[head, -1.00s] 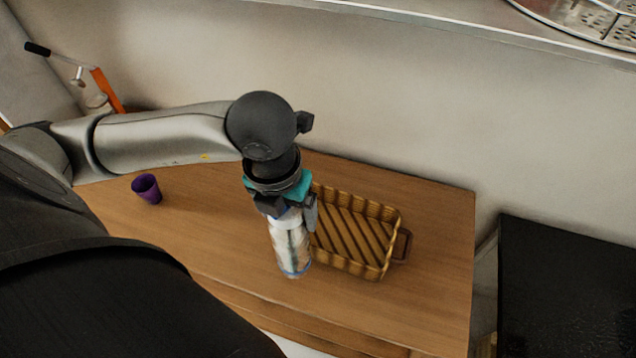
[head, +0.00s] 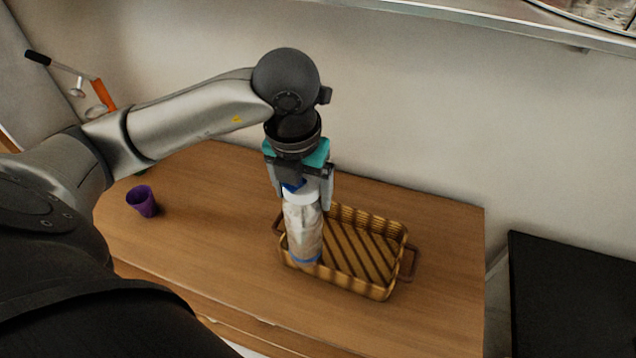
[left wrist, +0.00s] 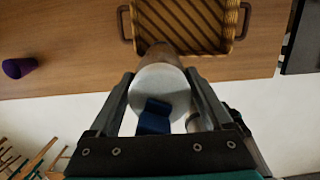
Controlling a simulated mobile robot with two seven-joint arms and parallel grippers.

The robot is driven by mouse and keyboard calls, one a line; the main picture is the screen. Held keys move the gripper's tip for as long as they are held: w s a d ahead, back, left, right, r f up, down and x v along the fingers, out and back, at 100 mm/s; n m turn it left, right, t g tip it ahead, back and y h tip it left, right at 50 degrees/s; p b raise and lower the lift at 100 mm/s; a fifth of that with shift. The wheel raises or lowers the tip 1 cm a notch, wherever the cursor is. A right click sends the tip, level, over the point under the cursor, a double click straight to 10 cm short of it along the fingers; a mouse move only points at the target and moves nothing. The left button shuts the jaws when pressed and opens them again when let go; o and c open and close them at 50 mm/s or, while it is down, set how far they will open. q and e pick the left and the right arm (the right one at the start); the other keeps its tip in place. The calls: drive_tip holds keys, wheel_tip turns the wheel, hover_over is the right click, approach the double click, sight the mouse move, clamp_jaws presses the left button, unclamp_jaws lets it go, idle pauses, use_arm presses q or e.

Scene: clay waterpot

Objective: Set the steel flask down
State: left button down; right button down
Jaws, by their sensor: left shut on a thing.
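The steel flask (head: 303,229) is a pale, upright cylinder with a blue band near its base. My left gripper (head: 306,190) is shut on its top from above. In the head view the flask stands in front of the left part of a brown ribbed basket (head: 399,279); I cannot tell whether its base touches anything. In the left wrist view the flask's round pale top with a blue piece (left wrist: 160,95) sits between the two fingers (left wrist: 158,105), and the basket (left wrist: 182,48) lies beyond it. My right gripper is not in view.
The table right of the basket is clear. A black surface (head: 570,300) lies off the table's right end, and a wall (head: 430,110) stands behind.

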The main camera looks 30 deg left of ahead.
use_arm(q)
drive_tip(key=w+a+p, duration=0.1)
drive_tip(key=w+a, duration=0.1)
drive_tip(key=w, duration=0.6)
wheel_tip(320, 180, down, 7)
drive_tip(key=shift+s+p, duration=0.3)
drive_tip(key=shift+p, duration=0.05)
drive_tip(key=shift+d, duration=0.1)
drive_tip(key=shift+f, duration=0.1)
unclamp_jaws()
drive_tip(key=shift+s, duration=0.1)
